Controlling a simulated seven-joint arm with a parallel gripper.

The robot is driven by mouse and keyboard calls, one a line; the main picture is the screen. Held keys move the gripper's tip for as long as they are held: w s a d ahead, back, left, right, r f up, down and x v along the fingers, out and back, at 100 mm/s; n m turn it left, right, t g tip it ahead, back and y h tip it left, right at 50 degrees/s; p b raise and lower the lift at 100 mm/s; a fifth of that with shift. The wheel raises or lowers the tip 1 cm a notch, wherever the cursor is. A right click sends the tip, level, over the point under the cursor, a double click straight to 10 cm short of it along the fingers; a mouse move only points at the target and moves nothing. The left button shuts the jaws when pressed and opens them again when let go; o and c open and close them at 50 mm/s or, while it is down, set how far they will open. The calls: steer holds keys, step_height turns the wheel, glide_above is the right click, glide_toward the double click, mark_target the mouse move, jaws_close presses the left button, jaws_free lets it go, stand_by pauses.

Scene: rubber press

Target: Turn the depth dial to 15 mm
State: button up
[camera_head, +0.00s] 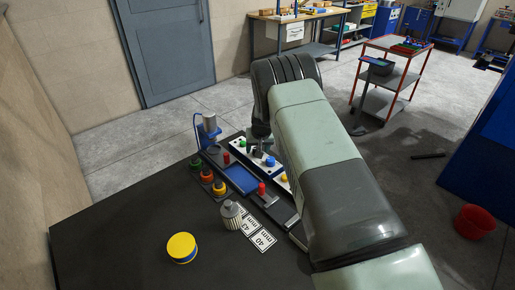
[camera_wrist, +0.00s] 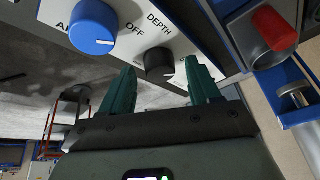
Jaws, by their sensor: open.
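The depth dial (camera_wrist: 158,62) is a small black knob on a white panel (camera_wrist: 190,12), under the printed word DEPTH in the wrist view. My gripper (camera_wrist: 161,68) is open, with its two teal fingers pointing at the panel, one on each side of the dial. I cannot tell whether either finger touches it. The dial's pointer and millimetre scale cannot be read, and the right finger partly covers a label. In the head view the white panel (camera_head: 239,154) shows beside my arm, which hides part of it; the gripper's fingers cannot be made out there.
A larger blue dial (camera_wrist: 92,27) with a white pointer sits left of the depth dial, near the word OFF. A red knob (camera_wrist: 274,28) stands to the right. In the head view, a yellow-topped round container (camera_head: 182,248) and a grey canister (camera_head: 231,215) stand on the dark table (camera_head: 110,245).

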steer(key=shift+w+f, duration=0.1)
steer(key=shift+f, duration=0.1)
steer(key=c, duration=1)
steer(key=shift+c, duration=0.2)
